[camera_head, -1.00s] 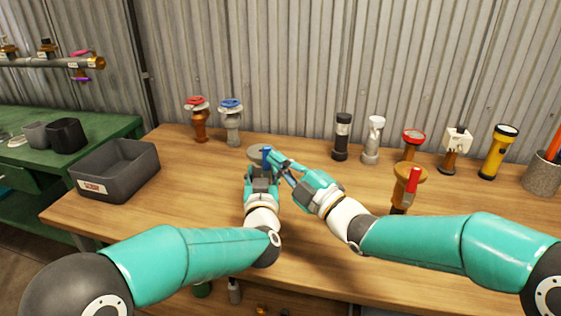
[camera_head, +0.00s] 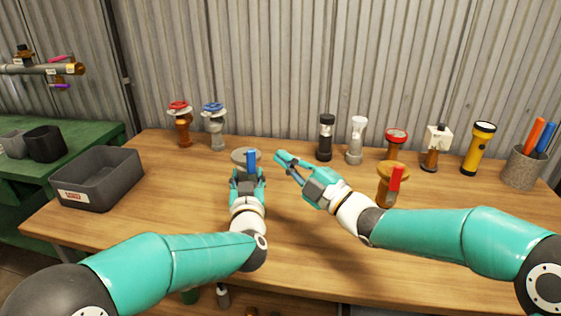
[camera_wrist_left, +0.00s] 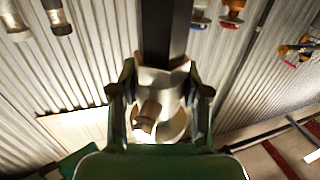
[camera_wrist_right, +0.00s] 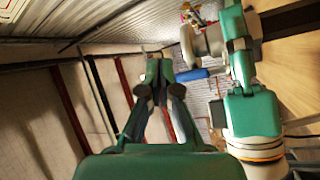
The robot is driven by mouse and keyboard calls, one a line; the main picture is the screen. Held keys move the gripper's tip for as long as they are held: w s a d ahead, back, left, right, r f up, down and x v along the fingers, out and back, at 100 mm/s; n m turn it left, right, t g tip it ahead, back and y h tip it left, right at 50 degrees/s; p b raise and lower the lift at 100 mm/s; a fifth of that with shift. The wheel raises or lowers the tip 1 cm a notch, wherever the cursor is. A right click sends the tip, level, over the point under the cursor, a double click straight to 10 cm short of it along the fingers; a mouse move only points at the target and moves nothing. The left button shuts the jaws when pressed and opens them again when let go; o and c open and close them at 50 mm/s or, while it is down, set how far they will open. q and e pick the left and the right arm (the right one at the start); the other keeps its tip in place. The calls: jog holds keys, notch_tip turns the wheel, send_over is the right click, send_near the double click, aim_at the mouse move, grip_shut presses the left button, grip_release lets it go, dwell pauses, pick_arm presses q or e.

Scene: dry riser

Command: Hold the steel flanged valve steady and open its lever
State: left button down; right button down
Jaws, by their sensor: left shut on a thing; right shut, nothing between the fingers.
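The steel flanged valve (camera_head: 238,155) is grey with a blue lever (camera_head: 251,160), standing at the middle left of the wooden table. My left gripper (camera_head: 246,172) is shut on its body from the front, hiding much of it. In the left wrist view, the pale valve body (camera_wrist_left: 160,82) sits between the fingers. My right gripper (camera_head: 281,160) is shut and empty, to the right of the valve and apart from the lever. The right wrist view shows the valve flange (camera_wrist_right: 207,42) and blue lever (camera_wrist_right: 192,74) beside my right fingers (camera_wrist_right: 160,66).
An orange-brown valve with a red lever (camera_head: 396,180) stands right of my right gripper. Several fittings and a yellow flashlight (camera_head: 478,150) line the back. A grey bin (camera_head: 100,178) is at the left and a cup (camera_head: 523,168) at the far right.

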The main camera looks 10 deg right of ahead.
pick_arm(q)
jog(key=shift+c, duration=2.3)
grip_release()
